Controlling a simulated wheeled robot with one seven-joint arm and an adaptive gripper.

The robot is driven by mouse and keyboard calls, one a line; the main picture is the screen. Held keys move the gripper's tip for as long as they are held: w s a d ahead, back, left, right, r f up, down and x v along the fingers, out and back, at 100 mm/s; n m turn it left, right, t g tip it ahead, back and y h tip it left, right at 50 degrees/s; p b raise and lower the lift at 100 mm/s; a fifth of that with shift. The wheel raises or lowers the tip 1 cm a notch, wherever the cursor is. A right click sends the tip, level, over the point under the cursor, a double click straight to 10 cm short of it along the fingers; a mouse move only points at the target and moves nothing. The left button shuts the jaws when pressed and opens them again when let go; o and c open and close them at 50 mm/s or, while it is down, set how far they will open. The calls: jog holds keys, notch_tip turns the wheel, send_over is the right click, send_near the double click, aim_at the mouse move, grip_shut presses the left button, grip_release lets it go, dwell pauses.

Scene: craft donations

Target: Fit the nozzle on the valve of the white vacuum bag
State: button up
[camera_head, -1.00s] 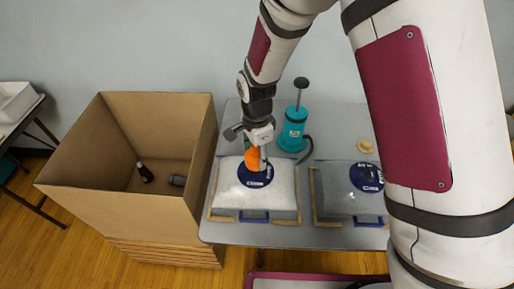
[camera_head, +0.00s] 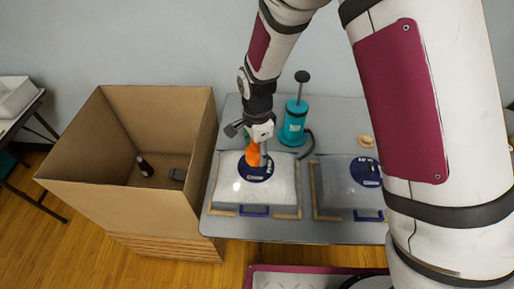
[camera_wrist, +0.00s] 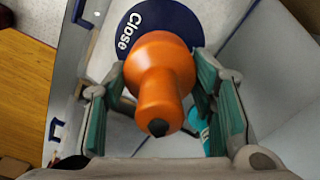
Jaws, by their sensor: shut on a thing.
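The white vacuum bag (camera_head: 228,188) lies on the table, puffed up, with a round dark blue disc (camera_head: 256,174) on its top. In the wrist view the disc (camera_wrist: 183,18) bears the word "Close". My gripper (camera_wrist: 163,85) is shut on the orange nozzle (camera_wrist: 160,65), one finger on each side. In the head view the nozzle (camera_head: 253,152) stands roughly upright over the disc. The valve is hidden under the nozzle. I cannot tell whether the nozzle touches it.
A teal pump (camera_head: 294,122) with a black hose stands behind the bags. A grey bag (camera_head: 337,190) with a blue disc lies to the right, beside a tan round piece (camera_head: 366,141). A deep cardboard box (camera_head: 120,205) holding dark items stands left of the table (camera_head: 300,232).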

jog(key=shift+f+b, duration=0.35)
jog(key=shift+f, duration=1.5)
jog(key=o, duration=1.2)
jog(key=shift+r, duration=0.1)
